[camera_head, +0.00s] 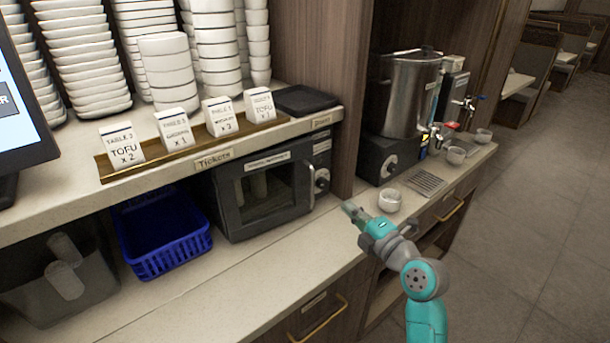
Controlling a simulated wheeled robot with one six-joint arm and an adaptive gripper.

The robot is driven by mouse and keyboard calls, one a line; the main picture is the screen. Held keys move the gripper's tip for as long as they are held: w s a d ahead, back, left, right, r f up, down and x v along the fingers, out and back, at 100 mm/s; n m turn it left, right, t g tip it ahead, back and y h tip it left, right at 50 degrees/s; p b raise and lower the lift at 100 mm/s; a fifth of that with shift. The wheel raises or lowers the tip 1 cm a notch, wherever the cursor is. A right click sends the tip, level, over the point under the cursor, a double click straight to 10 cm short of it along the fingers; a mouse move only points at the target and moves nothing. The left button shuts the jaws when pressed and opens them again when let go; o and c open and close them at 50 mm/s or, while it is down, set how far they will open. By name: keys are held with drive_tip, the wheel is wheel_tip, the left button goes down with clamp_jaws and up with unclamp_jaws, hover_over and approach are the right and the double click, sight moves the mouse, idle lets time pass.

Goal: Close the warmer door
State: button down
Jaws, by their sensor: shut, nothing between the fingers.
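The warmer (228,213) is a dark box under the raised shelf, left of the wooden post. Its door (290,205) has a dark window, with pale upright shapes dimly visible behind it. A handle stands at the door's right edge, beside a narrow side panel with a knob (322,180). I cannot tell from this angle whether the door is flush or slightly ajar. My gripper (350,210) is shut and empty. It is over the counter, to the right of the warmer and apart from the door, pointing left.
A blue basket (163,232) stands left of the warmer. Order cards and a black tray (305,99) sit on the shelf above. A white bowl (389,200) is just right of my gripper. The counter before the warmer (235,280) is clear.

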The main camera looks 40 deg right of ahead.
drive_tip(key=w+d, duration=0.1)
drive_tip(key=w, duration=1.3)
drive_tip(key=shift+w+d, duration=0.25)
drive_tip(key=shift+w, duration=0.75)
